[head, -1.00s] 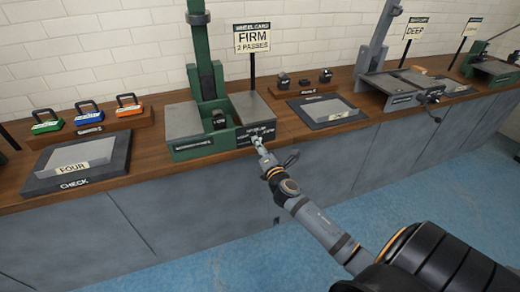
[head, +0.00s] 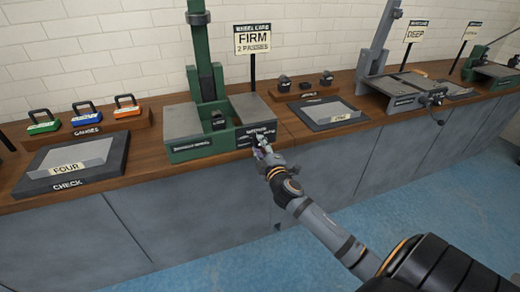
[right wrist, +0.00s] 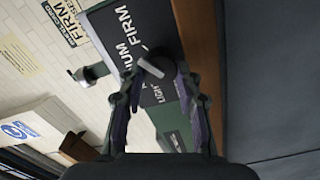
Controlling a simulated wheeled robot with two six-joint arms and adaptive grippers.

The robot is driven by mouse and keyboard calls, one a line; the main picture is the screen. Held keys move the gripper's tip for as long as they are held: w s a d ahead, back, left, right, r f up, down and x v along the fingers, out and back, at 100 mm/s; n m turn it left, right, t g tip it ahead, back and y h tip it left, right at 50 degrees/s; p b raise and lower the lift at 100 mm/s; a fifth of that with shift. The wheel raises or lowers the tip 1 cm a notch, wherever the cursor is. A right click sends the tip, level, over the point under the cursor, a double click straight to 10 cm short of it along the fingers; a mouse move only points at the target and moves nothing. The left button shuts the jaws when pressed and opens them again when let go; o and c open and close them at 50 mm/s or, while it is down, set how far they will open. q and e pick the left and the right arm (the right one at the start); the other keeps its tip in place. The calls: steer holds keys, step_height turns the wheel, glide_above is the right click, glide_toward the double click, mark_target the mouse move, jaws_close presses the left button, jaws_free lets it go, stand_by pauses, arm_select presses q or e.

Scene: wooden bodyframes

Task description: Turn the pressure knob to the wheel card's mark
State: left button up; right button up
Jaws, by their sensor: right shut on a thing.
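The wheel card (head: 253,38) stands on a post behind the green press (head: 205,147) and reads FIRM, 2 PASSES. The press's dark front panel (head: 245,140) also shows in the right wrist view (right wrist: 125,28), with FIRM, MEDIUM and LIGHT lettering. The pressure knob (right wrist: 152,68) is a small grey piece on that panel. My right gripper (head: 261,146) is at the panel; in the right wrist view its fingers (right wrist: 156,82) are on both sides of the knob, shut on it. The knob's exact pointing is unclear. My left gripper is out of view.
A CHECK tray (head: 75,165) with a FOUR label lies left of the press. Coloured gauges (head: 87,118) stand behind it. Another tray (head: 325,113) and a grey press (head: 400,88) are to the right. The blue floor in front is clear.

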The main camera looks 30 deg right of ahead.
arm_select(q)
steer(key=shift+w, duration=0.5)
arm_select(e)
steer(key=shift+m, duration=0.6)
steer(key=o, duration=1.2)
steer(key=shift+c, duration=0.2)
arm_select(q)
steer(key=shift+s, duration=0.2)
arm_select(e)
steer(key=shift+s, duration=0.15)
steer(key=v, duration=1.1)
steer(key=shift+s+a, duration=0.2)
steer(key=shift+s, duration=0.2)
